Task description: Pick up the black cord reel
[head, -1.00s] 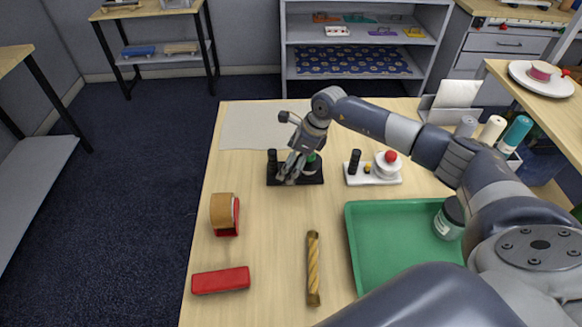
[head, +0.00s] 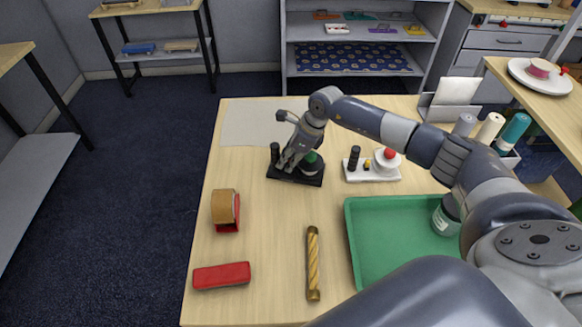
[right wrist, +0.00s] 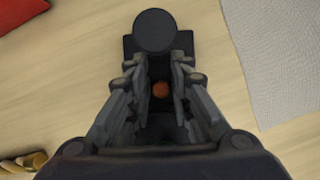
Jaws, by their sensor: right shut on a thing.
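The black cord reel (head: 313,179) has a black base with an upright black post at its left end and a dark drum with a green top at its right end. It is on or just above the wooden table (head: 270,240); I cannot tell which. My right gripper (head: 287,166) reaches down onto it between post and drum and is shut on it. In the right wrist view, the round post top (right wrist: 153,31) is ahead of the fingers (right wrist: 160,85), and a small orange knob (right wrist: 160,90) shows between them. The drum is hidden there. My left gripper is out of view.
A similar white reel (head: 372,175) with a red knob stands close on the right. A green tray (head: 356,255) with a jar (head: 446,217) lies nearer. A grey mat (head: 240,125) is behind.

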